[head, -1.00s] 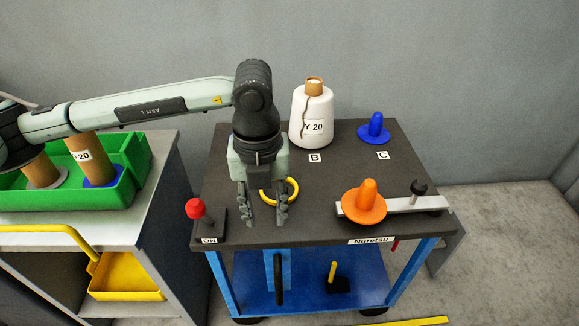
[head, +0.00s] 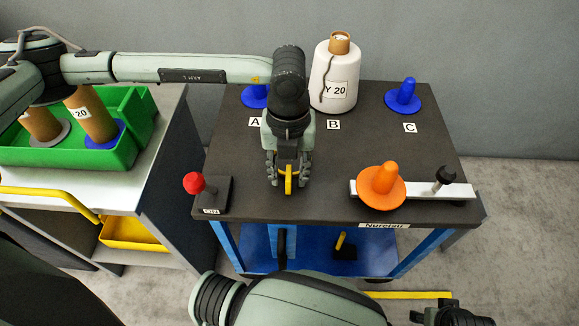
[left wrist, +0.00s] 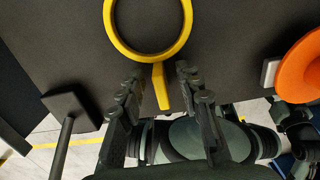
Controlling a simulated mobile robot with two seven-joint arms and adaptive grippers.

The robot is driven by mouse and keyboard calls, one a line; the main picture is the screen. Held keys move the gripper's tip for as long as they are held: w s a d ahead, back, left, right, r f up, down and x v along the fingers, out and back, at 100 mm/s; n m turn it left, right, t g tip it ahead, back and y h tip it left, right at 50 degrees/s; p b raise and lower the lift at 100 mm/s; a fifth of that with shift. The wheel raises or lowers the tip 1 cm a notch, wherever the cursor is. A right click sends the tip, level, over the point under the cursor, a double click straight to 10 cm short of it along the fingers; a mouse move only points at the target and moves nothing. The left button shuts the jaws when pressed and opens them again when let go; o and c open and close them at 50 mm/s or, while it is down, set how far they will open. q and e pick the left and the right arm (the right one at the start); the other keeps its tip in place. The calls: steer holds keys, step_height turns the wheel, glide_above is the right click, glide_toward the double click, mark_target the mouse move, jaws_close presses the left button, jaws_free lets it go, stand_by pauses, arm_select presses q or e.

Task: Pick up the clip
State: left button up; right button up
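The yellow clip (head: 289,184), a ring with a short straight tab, is at the front middle of the dark tabletop. In the left wrist view the whole tab and most of the ring (left wrist: 121,40) show. My left gripper (head: 288,177) points down over the clip. Its fingers (left wrist: 160,76) stand on either side of the tab, with a visible gap at each side, so it is open and not gripping. A dark end part of my right arm (head: 455,314), seemingly its gripper, shows at the bottom right edge; its fingers are unclear.
A red-knobbed lever (head: 194,184) stands left of the clip. An orange cone (head: 384,184) and a grey bar with a black knob (head: 445,175) lie right. A white bobbin (head: 334,80) and blue cones (head: 405,95) stand behind. A green crate (head: 134,150) is at left.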

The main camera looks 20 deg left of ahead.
arm_select(q)
steer(key=shift+f, duration=0.15)
jaws_close()
arm_select(e)
steer(key=shift+w+r, duration=0.35)
steer(key=shift+w, duration=0.2)
arm_select(q)
steer(key=shift+r, duration=0.4)
step_height(320, 180, up, 4)
steer(key=shift+w+a+f+b, duration=0.1)
steer(key=shift+a+f+b, duration=0.05)
steer(key=shift+b, duration=0.15)
steer(key=w+a+r+b, duration=0.1)
steer(key=a+r, duration=0.5)
steer(key=a, duration=0.5)
steer(key=shift+w+a+r, duration=0.15)
steer(key=shift+w+r, duration=0.05)
steer(key=shift+r, duration=0.1)
arm_select(e)
steer(key=r, duration=0.3)
steer(key=shift+s+d+r, duration=0.3)
steer(key=shift+s+d, duration=0.05)
